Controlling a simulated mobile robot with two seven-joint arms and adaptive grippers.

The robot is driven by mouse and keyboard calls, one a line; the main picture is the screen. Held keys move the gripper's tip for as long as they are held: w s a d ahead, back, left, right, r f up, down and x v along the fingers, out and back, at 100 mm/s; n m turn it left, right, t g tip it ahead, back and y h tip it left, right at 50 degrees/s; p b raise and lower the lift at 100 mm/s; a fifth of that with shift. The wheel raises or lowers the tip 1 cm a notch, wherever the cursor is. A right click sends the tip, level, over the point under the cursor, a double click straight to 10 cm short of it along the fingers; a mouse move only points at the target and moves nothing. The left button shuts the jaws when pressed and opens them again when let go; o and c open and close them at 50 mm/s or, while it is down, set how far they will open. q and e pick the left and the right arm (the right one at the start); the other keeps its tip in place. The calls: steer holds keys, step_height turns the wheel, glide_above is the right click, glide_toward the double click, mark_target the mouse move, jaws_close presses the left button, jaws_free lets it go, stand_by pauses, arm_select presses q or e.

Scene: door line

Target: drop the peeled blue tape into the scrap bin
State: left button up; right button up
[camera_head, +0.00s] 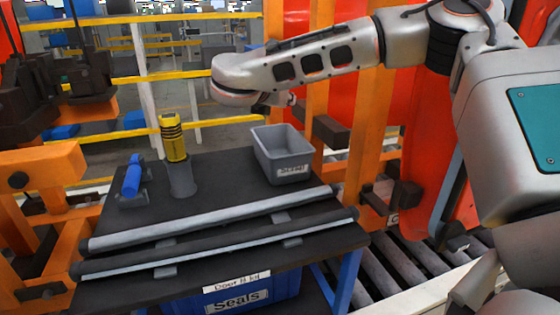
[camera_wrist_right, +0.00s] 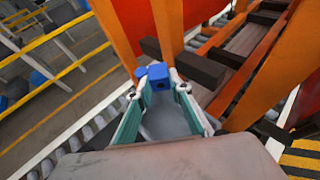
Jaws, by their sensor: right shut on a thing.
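The peeled blue tape (camera_wrist_right: 157,76) shows as a small blue lump between the fingertips of my right gripper (camera_wrist_right: 157,84) in the right wrist view. The gripper is shut on it. In the head view my right gripper (camera_head: 272,105) is mostly hidden by my wrist, and the tape cannot be made out there. The scrap bin (camera_head: 283,152) is an open grey box with a white label, at the back right of the dark table. My right gripper is above the bin's back left part in that picture, apart from it. My left gripper is not in view.
Two long grey seal strips (camera_head: 200,222) lie across the front of the table (camera_head: 215,187). A blue roller (camera_head: 132,177) and a yellow-black tool (camera_head: 173,137) in a grey cup stand at the left. A blue Seals bin (camera_head: 240,296) is below. Orange posts rise behind.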

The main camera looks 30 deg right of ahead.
steer(key=o, duration=1.1)
steer(key=v, duration=1.2)
